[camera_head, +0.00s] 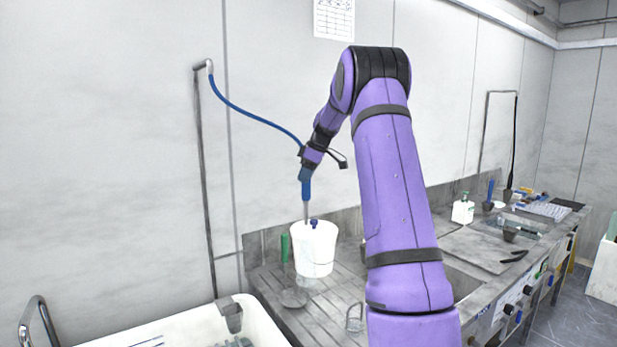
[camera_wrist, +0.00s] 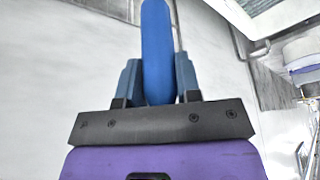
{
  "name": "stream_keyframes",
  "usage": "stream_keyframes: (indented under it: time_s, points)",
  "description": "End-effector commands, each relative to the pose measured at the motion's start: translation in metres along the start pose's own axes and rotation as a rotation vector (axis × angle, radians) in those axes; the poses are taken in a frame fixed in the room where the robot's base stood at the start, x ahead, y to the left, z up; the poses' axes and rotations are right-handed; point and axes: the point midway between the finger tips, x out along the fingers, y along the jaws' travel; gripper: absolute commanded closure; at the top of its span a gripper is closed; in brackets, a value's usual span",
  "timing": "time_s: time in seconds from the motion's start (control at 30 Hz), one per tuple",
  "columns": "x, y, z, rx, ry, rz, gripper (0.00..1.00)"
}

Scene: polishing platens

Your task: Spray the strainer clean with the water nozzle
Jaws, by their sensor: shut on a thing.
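My gripper (camera_head: 305,173) is shut on the blue water nozzle (camera_head: 306,188), which points down with its thin metal tip above or just behind the white bucket (camera_head: 315,252). In the wrist view the blue handle (camera_wrist: 157,45) stands between the two fingers of my gripper (camera_wrist: 158,82). A green handle (camera_head: 284,248) stands upright just left of the bucket, with a grey round, see-through dish (camera_head: 295,298) below it on the drainboard. These look like the strainer, but I cannot tell whether they are one piece. No water spray is visible.
A blue hose (camera_head: 255,117) runs from the wall pipe (camera_head: 203,140) to the nozzle. The grooved drainboard (camera_head: 325,300) holds a small metal-framed item (camera_head: 355,318). A white basin (camera_head: 190,325) is at lower left. A soap bottle (camera_head: 463,209) stands further along the counter.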

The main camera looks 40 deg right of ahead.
Motion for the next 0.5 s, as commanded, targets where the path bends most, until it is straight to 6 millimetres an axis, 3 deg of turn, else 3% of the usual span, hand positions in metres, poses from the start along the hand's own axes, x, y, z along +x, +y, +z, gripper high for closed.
stream_keyframes:
  time_s: [0.27, 0.5]
  points:
    - [0.001, -0.003, -0.003, -0.002, 0.000, 0.000, 0.92]
    - [0.007, -0.020, -0.018, -0.002, 0.001, 0.000, 0.92]
